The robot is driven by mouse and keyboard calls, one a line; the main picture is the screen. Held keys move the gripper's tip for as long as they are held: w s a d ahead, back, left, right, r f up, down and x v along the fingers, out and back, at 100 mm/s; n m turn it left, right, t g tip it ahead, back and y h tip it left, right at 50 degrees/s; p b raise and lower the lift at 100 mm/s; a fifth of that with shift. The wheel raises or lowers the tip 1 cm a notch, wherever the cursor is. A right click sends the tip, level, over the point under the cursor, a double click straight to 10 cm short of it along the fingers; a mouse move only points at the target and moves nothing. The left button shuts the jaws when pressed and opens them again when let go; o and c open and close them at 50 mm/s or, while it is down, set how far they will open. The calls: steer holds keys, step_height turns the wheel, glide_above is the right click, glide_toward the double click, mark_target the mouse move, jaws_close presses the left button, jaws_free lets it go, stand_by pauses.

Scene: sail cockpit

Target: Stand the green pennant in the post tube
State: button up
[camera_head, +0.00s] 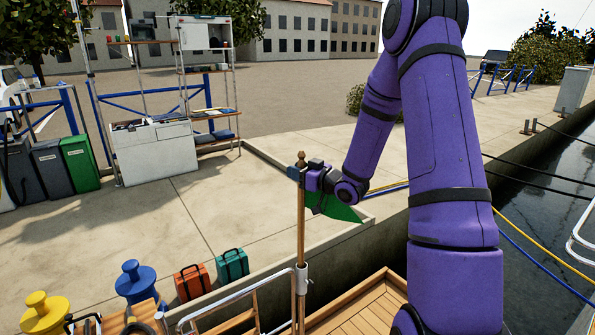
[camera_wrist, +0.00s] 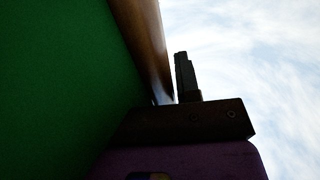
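The green pennant (camera_head: 335,207) hangs from an upright wooden staff (camera_head: 301,225) with a rounded knob on top. My gripper (camera_head: 297,173) is on the staff just below the knob and looks shut on it. In the wrist view the green cloth (camera_wrist: 60,90) fills the left side, and the staff (camera_wrist: 145,40) runs down beside one dark finger (camera_wrist: 185,75); the other finger is hidden. A short white tube (camera_head: 302,279) on the rail is in line with the staff's lower part. I cannot tell whether the staff is inside it or in front of it.
A metal rail (camera_head: 240,295) and wooden deck (camera_head: 355,312) lie around the staff's foot. Orange (camera_head: 192,282) and teal (camera_head: 232,265) cases and blue (camera_head: 136,282) and yellow (camera_head: 45,313) bollard-like pieces stand at lower left. Water is at right.

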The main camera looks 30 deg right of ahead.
steer(key=o, duration=0.3)
steer(key=shift+o, duration=0.2)
steer(key=shift+s, duration=0.1)
steer(key=v, duration=1)
steer(key=shift+s, duration=0.3)
steer(key=shift+d+r, duration=0.1)
steer(key=shift+d, duration=0.05)
